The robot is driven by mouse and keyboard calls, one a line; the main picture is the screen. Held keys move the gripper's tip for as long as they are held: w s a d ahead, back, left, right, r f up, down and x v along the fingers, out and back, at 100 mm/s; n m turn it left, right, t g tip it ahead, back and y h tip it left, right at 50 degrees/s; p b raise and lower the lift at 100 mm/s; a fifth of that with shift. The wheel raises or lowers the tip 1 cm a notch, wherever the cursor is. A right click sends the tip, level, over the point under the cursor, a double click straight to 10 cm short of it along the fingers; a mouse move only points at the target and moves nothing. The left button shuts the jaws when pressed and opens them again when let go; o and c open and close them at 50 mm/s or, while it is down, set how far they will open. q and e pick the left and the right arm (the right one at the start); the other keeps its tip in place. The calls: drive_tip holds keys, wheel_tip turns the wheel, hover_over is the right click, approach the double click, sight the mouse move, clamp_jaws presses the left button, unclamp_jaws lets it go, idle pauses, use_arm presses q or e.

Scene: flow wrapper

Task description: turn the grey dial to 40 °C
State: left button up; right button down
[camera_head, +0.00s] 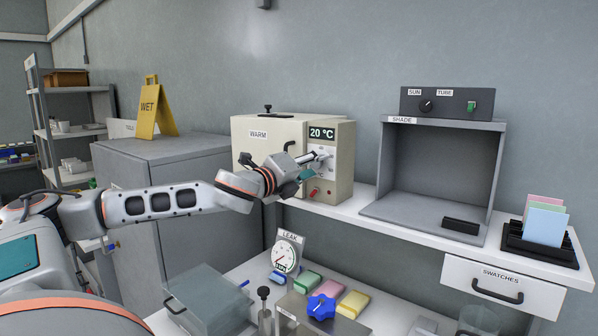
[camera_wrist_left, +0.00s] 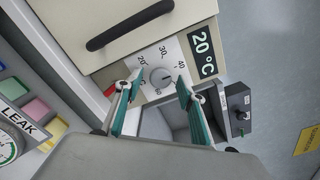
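The cream WARM oven (camera_head: 258,129) stands on the white shelf. Its display (camera_head: 321,134) reads 20 °C. The grey dial (camera_wrist_left: 161,77) sits on a white scale plate (camera_wrist_left: 153,62) marked 20, 30, 40 and a partly readable higher number. My left gripper (camera_head: 326,160) is in front of the oven's control panel. In the left wrist view its two teal fingers (camera_wrist_left: 158,85) are apart, one on each side of the dial, with gaps showing. My right gripper is not in view.
A red switch (camera_head: 315,193) is low on the oven panel, just below my gripper. The oven door has a black handle (camera_wrist_left: 130,24). The open SHADE booth (camera_head: 435,165) stands to the right. A LEAK gauge (camera_head: 287,252) and several coloured blocks are below.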

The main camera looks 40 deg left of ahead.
use_arm(q)
drive_tip(key=s+d, duration=0.1)
drive_tip(key=s, duration=1)
drive_tip(key=shift+s+d, duration=0.15)
drive_tip(key=shift+s, duration=0.2)
idle(0.3)
